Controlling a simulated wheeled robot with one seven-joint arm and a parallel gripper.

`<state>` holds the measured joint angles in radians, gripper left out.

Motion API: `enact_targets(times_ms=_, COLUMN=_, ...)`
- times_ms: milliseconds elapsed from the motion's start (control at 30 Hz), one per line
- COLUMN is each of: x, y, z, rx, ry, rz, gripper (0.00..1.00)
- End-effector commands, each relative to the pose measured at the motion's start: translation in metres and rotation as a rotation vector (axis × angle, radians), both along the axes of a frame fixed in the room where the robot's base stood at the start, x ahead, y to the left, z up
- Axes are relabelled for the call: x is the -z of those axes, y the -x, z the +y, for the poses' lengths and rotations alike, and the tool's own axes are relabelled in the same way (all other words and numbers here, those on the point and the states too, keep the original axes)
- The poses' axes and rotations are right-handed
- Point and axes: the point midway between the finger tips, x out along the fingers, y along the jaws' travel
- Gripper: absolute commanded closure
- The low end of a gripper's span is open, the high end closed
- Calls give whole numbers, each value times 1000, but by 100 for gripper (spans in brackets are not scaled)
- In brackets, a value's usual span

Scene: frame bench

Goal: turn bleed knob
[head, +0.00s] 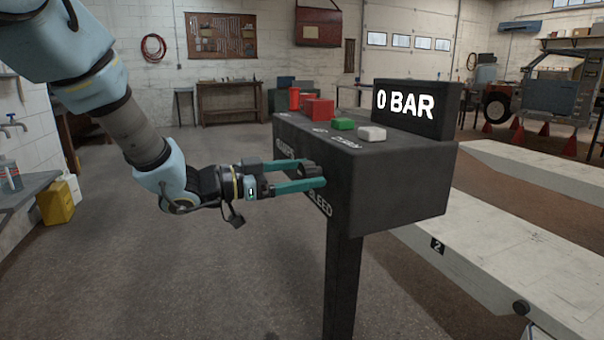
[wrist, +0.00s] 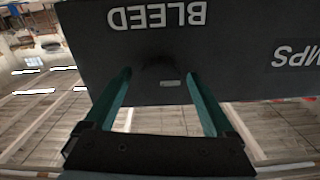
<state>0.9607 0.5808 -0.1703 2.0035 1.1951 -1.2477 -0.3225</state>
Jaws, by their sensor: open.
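The bleed knob (wrist: 158,68) is a dark, stubby knob with a small pale mark, on the black panel below the upside-down word BLEED (wrist: 157,18) in the wrist view. My gripper (wrist: 158,74) is open, with one teal finger on each side of the knob. A gap shows between the knob and each finger. In the head view, my gripper (head: 313,173) points at the left face of the black console (head: 400,195), its fingertips close to the knob (head: 309,167).
A display (head: 415,106) reading 0 BAR stands on the console. Red, green (head: 343,124) and white (head: 372,133) buttons sit on its top, with a red cylinder (head: 294,98) behind. Pale lift ramps (head: 500,260) lie to the right. Floor left of the post (head: 342,280) is clear.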

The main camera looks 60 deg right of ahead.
Motion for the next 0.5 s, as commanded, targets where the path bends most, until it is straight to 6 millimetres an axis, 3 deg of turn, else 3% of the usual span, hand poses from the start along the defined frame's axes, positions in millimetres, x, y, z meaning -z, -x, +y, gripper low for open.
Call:
enact_targets(times_ms=67, x=0, y=0, z=0, rx=0, ry=0, rz=0, gripper=11)
enact_targets(times_ms=500, x=0, y=0, z=0, rx=0, ry=0, rz=0, gripper=60)
